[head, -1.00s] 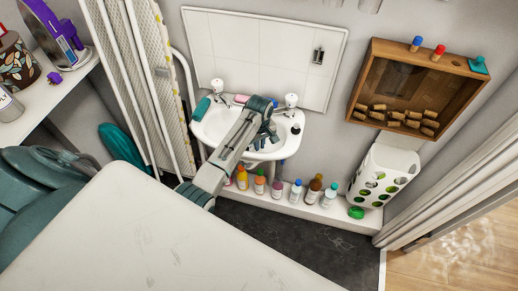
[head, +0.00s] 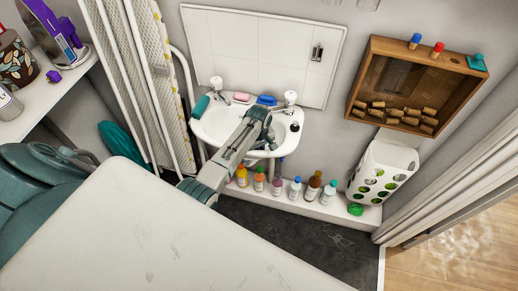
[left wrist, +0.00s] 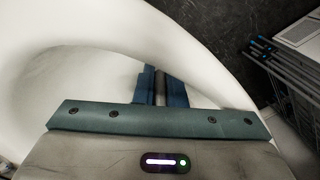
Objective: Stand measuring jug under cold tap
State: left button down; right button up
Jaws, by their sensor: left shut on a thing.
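The white basin (head: 215,128) stands against the wall, with one white-topped tap (head: 216,84) at its back left and another tap (head: 290,98) at its back right. I cannot tell which tap is cold. My left gripper (left wrist: 160,88) is over the basin. In the head view its fingers are hidden behind my arm. In the left wrist view its fingers are close together on a narrow grey-brown piece, probably part of the measuring jug. The jug's body cannot be made out in either view. My right gripper is not in view.
Several bottles (head: 295,189) line the ledge below. An ironing board (head: 150,80) stands left.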

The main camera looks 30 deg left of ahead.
pick_arm(q)
jog(key=c, duration=1.8)
grip_release()
jog(key=shift+s+f, duration=0.1)
jog(key=shift+f, duration=0.15)
jog(key=shift+s, duration=0.1)
jog(key=shift+r, duration=0.4)
notch_tip(320, 180, up, 13)
jog(key=shift+f+b, duration=0.1)
jog(key=shift+b, duration=0.55)
